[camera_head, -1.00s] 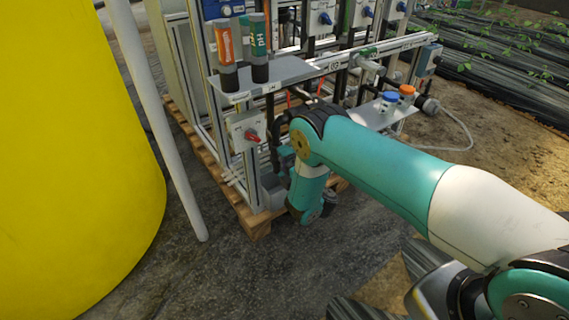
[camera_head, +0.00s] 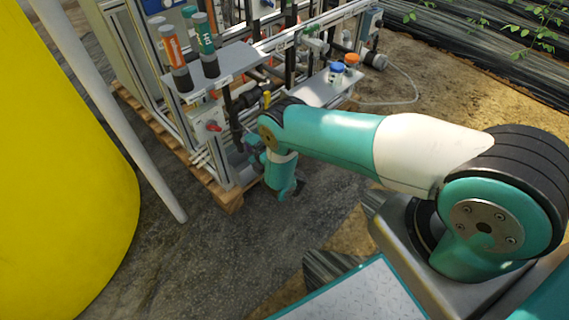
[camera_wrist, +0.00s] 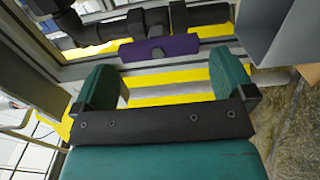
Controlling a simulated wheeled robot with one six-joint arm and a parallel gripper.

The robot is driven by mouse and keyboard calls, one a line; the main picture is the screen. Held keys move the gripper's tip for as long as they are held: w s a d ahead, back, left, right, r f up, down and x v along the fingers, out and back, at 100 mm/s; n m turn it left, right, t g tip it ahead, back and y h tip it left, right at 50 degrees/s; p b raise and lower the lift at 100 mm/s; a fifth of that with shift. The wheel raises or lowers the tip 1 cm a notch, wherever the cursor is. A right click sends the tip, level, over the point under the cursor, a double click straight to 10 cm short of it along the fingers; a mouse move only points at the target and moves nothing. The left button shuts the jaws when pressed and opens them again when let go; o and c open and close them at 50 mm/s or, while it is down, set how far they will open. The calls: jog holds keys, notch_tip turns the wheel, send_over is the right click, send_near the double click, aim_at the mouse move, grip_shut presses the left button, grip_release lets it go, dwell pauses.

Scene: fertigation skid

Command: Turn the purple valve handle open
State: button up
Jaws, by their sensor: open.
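The purple valve handle (camera_wrist: 172,47) shows in the wrist view as a short flat bar just beyond my fingertips, mounted on a black pipe fitting (camera_wrist: 150,20). My gripper (camera_wrist: 163,78) is open, with one teal finger to the left and one to the right of the handle's span. The handle lies ahead of the gap, and I see no finger touching it. In the head view my arm reaches to the skid's near end.
The skid frame stands on a wooden pallet (camera_head: 231,198). A yellow tank (camera_head: 60,190) and a white pole (camera_head: 120,120) stand left. The concrete floor in front is clear.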

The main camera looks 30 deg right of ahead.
jog(key=p+v, duration=0.8)
jog(key=v, duration=0.6)
jog(key=shift+p, duration=0.35)
